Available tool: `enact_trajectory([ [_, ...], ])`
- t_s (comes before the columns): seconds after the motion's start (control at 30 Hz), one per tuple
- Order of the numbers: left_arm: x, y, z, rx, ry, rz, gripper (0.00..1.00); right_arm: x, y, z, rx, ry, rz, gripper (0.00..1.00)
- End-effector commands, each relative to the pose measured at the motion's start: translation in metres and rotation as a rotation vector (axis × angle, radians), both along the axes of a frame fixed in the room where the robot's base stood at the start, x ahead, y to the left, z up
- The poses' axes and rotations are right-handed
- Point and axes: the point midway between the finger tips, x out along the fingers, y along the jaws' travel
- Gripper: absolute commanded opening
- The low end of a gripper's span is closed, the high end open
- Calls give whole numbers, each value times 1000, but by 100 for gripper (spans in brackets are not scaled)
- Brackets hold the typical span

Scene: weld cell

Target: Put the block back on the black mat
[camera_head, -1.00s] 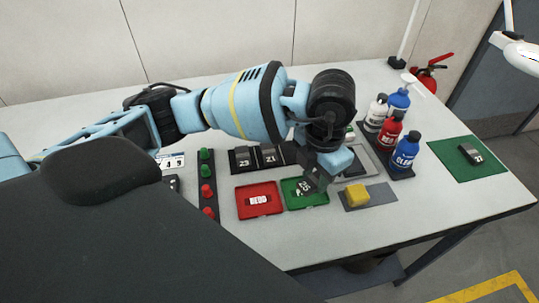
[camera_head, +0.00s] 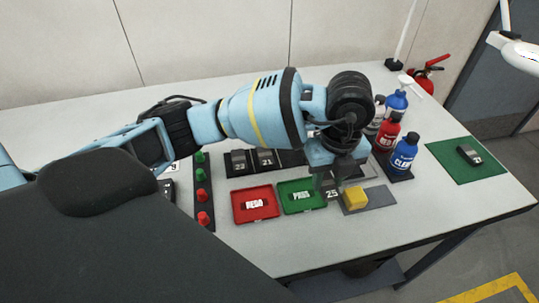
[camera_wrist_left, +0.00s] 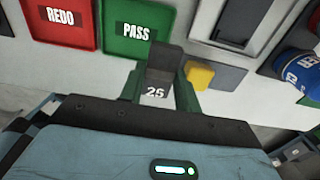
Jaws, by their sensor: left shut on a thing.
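My left gripper (camera_head: 336,182) is shut on a dark block with a white "25" label (camera_head: 332,194). The block also shows between the fingers in the left wrist view (camera_wrist_left: 156,82). It is just right of the green PASS tray (camera_head: 302,208); its height above the table is hard to tell. A black strip, likely the black mat (camera_head: 290,157), lies behind the trays, partly hidden by my left arm. Dark blocks labelled 21 (camera_head: 266,159) and apparently 23 (camera_head: 239,163) are at its left end. My right gripper is not in view.
The red REDO tray (camera_head: 236,214) is left of the green tray. A yellow block (camera_head: 354,198) on a grey mat (camera_head: 380,201) is close to the right of the gripper. Bottles (camera_head: 404,155) stand behind right. A green mat (camera_head: 448,151) holds a dark device.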

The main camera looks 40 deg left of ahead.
Motion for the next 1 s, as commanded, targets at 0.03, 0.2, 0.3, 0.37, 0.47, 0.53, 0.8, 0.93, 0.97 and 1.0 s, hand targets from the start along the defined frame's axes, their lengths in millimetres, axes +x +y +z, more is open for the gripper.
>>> enact_trajectory([
  [0.03, 3, 5, 1, 1, -2, 5, 0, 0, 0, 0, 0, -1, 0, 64],
  [0.2, 20, 34, -2, 1, -2, 8, 0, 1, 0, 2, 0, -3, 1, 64],
  [0.3, 31, 54, -4, 1, -1, 7, 0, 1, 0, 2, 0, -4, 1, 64],
  [0.37, 38, 66, -6, 1, -2, 7, 0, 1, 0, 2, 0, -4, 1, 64],
  [0.47, 50, 86, -8, 1, -1, 7, 0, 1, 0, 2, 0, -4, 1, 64],
  [0.53, 57, 98, -9, 1, -2, 6, 0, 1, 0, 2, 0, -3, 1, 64],
  [0.8, 73, 125, -12, -1, -2, 0, 0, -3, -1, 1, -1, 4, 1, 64],
  [0.93, 74, 126, -13, -1, -2, -2, 0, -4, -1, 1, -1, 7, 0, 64],
  [0.97, 74, 126, -13, -1, -2, -2, 0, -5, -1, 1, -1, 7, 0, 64],
  [1.0, 74, 127, -13, -1, -2, -1, 0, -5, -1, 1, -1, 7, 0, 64],
])
